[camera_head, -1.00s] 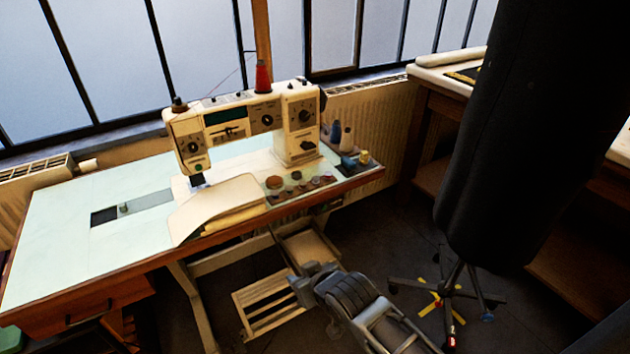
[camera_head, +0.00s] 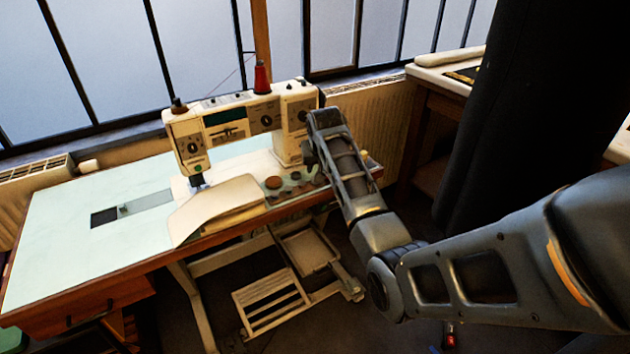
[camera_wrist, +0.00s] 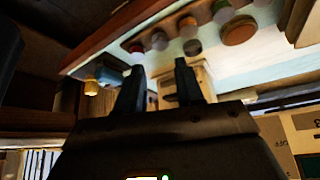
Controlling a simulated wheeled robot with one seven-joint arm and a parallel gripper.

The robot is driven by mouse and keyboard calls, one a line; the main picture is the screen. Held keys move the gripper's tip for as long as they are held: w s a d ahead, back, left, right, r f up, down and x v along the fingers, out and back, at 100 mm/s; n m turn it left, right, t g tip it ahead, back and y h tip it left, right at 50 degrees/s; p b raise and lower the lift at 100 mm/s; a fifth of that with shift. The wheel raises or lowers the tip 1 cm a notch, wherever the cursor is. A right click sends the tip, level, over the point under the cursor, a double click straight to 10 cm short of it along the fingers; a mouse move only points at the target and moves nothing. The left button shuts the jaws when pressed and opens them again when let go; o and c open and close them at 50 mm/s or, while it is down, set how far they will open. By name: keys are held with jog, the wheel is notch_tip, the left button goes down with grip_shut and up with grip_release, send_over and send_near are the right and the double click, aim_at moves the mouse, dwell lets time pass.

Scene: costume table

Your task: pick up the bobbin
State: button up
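Several small round pieces (camera_head: 297,176) lie near the front right edge of the sewing table. I cannot tell for sure which one is the bobbin. In the wrist view they form a row of small discs (camera_wrist: 190,47) beyond and above my fingertips. A small yellow spool-like piece (camera_wrist: 91,87) sits to the left of my fingers, beside a blue piece (camera_wrist: 112,72). My gripper (camera_wrist: 159,66) has its two fingers apart, and I see nothing held between them. In the head view my arm covers the table's right end, and the fingertips are not clear there.
The sewing machine (camera_head: 235,128) with a red thread cone (camera_head: 262,77) stands just left of my wrist. The left of the pale table top (camera_head: 65,235) is mostly clear. A dark hanging form (camera_head: 490,130) stands at right.

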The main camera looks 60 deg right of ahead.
jog(key=shift+a+x, duration=0.2)
jog(key=shift+x, duration=3.25)
jog(key=shift+s+f, duration=0.1)
jog(key=shift+c, duration=0.2)
jog(key=shift+a, duration=0.1)
grip_shut()
